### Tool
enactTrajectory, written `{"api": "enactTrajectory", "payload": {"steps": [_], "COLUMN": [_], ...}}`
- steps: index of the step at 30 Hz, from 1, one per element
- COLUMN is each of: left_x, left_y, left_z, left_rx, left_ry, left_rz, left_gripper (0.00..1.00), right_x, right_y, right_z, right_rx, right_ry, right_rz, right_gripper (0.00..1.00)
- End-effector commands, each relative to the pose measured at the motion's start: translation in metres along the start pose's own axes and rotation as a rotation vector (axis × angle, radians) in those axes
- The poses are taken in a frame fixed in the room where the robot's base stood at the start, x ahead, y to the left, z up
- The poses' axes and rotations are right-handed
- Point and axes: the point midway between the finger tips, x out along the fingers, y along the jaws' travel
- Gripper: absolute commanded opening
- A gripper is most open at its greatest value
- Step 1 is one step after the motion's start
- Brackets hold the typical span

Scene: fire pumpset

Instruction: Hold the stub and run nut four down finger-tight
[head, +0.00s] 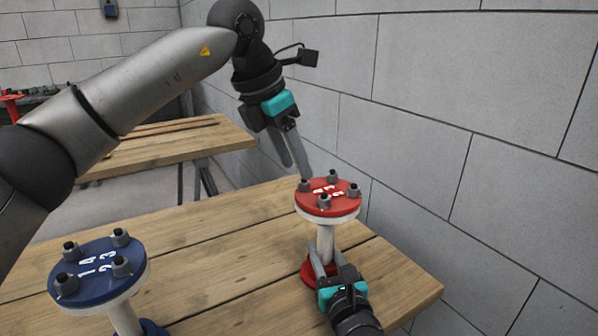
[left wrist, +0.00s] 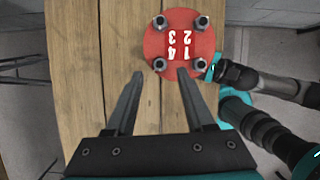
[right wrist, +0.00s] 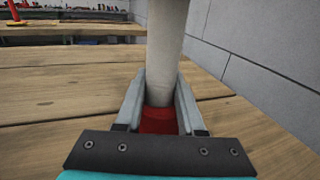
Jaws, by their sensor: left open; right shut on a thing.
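The red-topped stub (head: 325,240) stands upright on the table, with a white pipe and red base. My right gripper (head: 322,262) is shut on the pipe low down, above the base; the right wrist view shows the pipe (right wrist: 165,50) between the fingers. My left gripper (head: 298,170) is open, fingers pointing down, just above the flange's left nut (head: 304,186). In the left wrist view that nut (left wrist: 160,64) appears between the fingertips; contact cannot be told.
A blue-flanged stub (head: 100,275) with several nuts stands at the front left of the wooden table (head: 220,260). A block wall (head: 450,130) runs close along the right. Another wooden bench (head: 170,145) is behind. The table's middle is clear.

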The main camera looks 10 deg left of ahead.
Motion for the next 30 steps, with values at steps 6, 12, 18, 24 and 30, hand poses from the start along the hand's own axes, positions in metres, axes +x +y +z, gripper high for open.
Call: {"api": "enactTrajectory", "payload": {"steps": [6,12,18,24,30], "left_x": [0.027,0.033,0.032,0.032,0.032], "left_y": [0.0,0.0,0.0,0.0,0.0], "left_z": [0.0,0.0,0.0,0.0,0.0], "left_rx": [0.0,0.001,0.001,0.001,0.001], "left_ry": [0.001,-0.001,-0.001,-0.001,-0.001], "left_rz": [-0.001,0.001,0.001,0.001,0.001], "left_gripper": [0.54,0.54,0.52,0.29,0.07], "right_x": [0.0,0.0,0.0,0.0,0.0], "right_y": [0.0,0.0,0.0,0.0,0.0], "right_z": [-0.001,-0.001,-0.001,-0.001,-0.001], "right_rx": [0.0,0.0,0.0,0.0,0.0], "right_ry": [0.001,0.002,0.002,0.001,0.001], "right_rz": [0.0,0.0,0.0,0.0,0.0], "right_gripper": [0.0,0.0,0.0,0.0,0.0]}}
